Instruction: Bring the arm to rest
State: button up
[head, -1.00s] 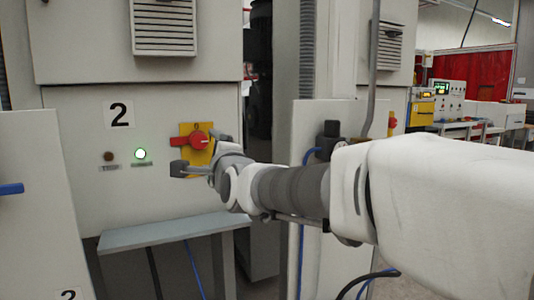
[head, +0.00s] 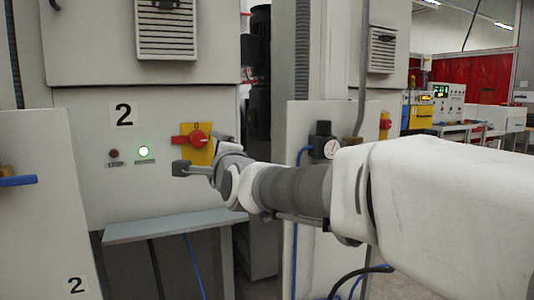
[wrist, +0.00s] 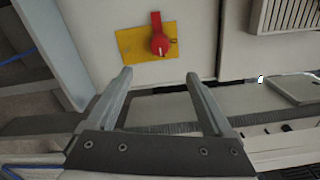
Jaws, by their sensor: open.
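My gripper (wrist: 158,85) is open and empty in the wrist view, its two grey fingers spread apart. In the head view my gripper (head: 184,169) is at the end of my outstretched arm, in front of the cabinet face. A red rotary switch (head: 197,139) on a yellow plate (head: 203,156) is on the cabinet marked 2, just above my gripper in the picture. The switch also shows in the wrist view (wrist: 158,42), ahead of the fingers and apart from them. Its handle lies sideways in the head view.
A grey shelf (head: 170,228) juts out below. A panel with a pressure gauge (head: 331,149) stands behind my arm. A blue handle (head: 18,181) is at the far left.

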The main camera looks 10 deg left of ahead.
jog(key=s+d+f+n+g+h, duration=0.3)
jog(key=s+d+f+n, duration=0.3)
jog(key=s+d, duration=0.4)
jog(key=s+d+f+n+g+h, duration=0.3)
jog(key=s+d+f, duration=0.5)
jog(key=d, duration=0.3)
jog(key=s+d+f+n+g+h, duration=0.3)
jog(key=s+d+f+n, duration=0.2)
jog(key=s+d+f, duration=0.5)
notch_tip(320, 180, up, 23)
jog(key=d+p, duration=0.2)
jog(key=p, duration=2)
jog(key=shift+s+r+n+g, duration=0.15)
jog(key=shift+s+n+g, duration=0.15)
jog(key=shift+s+g, duration=0.1)
